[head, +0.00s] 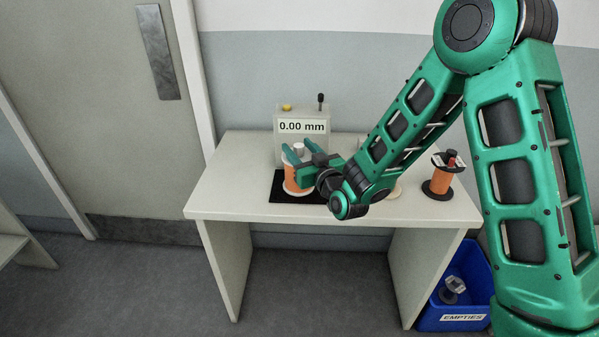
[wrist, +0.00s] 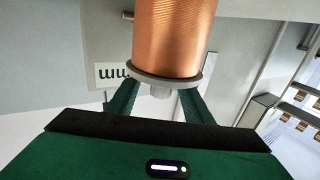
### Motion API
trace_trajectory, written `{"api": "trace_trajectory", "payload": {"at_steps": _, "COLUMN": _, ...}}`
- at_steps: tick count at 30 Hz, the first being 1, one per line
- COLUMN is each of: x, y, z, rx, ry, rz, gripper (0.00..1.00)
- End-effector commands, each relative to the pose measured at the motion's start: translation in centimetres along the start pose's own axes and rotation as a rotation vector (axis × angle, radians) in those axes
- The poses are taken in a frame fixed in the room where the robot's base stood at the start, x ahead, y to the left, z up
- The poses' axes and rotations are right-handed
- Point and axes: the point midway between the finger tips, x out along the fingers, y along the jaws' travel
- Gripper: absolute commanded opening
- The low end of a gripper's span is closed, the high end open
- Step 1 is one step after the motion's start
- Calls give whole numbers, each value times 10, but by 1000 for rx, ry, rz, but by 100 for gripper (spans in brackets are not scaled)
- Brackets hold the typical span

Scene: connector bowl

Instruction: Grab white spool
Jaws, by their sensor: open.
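The white spool (head: 291,183), wound with copper-coloured wire, stands upright on a black mat (head: 284,199) on the table. My gripper (head: 302,147) is open at the spool's upper part, with a green finger on either side of its pale hub. In the wrist view the picture is upside down. The copper winding (wrist: 175,35) and the pale flange (wrist: 163,82) fill the upper middle, and the fingers (wrist: 160,98) show on both sides of the hub. The flange covers the fingertips, so I cannot tell whether they touch the spool.
A gauge box (head: 288,127) reading 0.00 mm stands behind the mat. A black spool with copper wire (head: 438,182) stands at the table's right. Another pale-flanged item (head: 396,190) is mostly hidden by my arm. A blue EMPTIES bin (head: 475,268) sits on the floor at right.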

Motion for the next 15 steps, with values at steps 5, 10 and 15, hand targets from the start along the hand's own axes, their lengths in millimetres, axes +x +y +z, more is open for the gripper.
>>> {"api": "trace_trajectory", "payload": {"at_steps": 5, "x": 0, "y": 0, "z": 0, "rx": -1, "ry": 0, "rz": 0, "gripper": 8}}
{"api": "trace_trajectory", "payload": {"at_steps": 10, "x": 0, "y": 1, "z": 0, "rx": -1, "ry": 0, "rz": 1, "gripper": 0}}
{"api": "trace_trajectory", "payload": {"at_steps": 15, "x": 0, "y": 1, "z": 0, "rx": -1, "ry": 0, "rz": 2, "gripper": 0}}
